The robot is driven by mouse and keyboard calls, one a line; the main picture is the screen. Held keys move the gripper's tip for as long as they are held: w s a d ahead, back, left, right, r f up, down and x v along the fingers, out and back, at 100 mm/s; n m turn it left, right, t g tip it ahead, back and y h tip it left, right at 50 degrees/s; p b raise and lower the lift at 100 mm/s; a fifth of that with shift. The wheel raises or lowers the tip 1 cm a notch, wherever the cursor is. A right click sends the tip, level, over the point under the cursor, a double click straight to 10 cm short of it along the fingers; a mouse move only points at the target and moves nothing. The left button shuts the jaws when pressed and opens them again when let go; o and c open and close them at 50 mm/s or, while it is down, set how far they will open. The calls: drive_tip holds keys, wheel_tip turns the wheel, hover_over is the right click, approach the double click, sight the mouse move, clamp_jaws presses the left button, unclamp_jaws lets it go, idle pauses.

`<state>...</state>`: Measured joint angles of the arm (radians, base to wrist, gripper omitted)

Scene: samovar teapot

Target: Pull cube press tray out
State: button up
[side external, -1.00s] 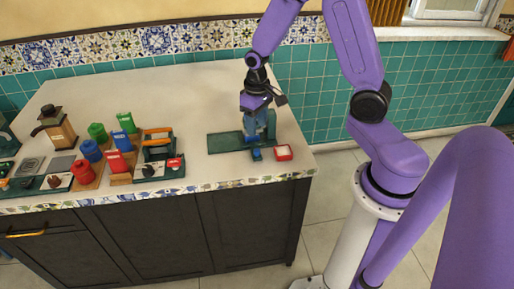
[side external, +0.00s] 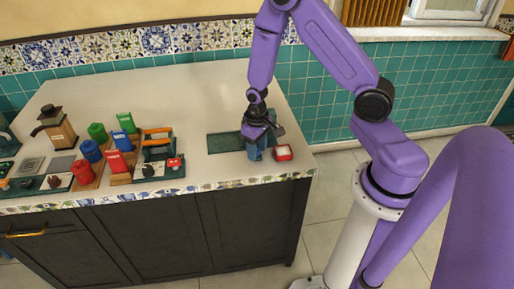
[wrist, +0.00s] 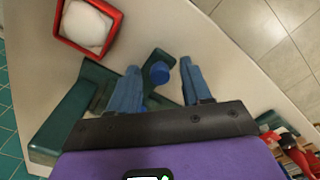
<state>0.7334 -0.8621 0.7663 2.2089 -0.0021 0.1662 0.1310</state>
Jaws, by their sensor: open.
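The cube press (side external: 225,143) is a dark green piece near the counter's right end, partly hidden by my gripper. In the wrist view its green parts (wrist: 70,118) lie at the left and behind my fingers. A small round blue knob (wrist: 160,73) shows at its front, apparently the tray's handle. My gripper (side external: 257,155) points down over the press's front. In the wrist view my gripper (wrist: 161,70) is open, its blue fingers on either side of the knob with gaps. Whether the fingers reach the knob's height is unclear. The tray's body is not clearly visible.
A red square box (side external: 283,153) with white contents stands just right of my gripper; it also shows in the wrist view (wrist: 87,25). The counter's front edge is close. Canisters (side external: 90,150) and other items stand at the left. The counter between is clear.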

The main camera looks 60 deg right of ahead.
clamp_jaws()
drive_tip(key=w+a, duration=0.7)
drive_tip(key=shift+w+a, duration=0.2)
unclamp_jaws()
wheel_tip(320, 180, up, 17)
drive_tip(key=shift+r, duration=0.2)
idle(0.7)
drive_tip(key=shift+s, duration=0.1)
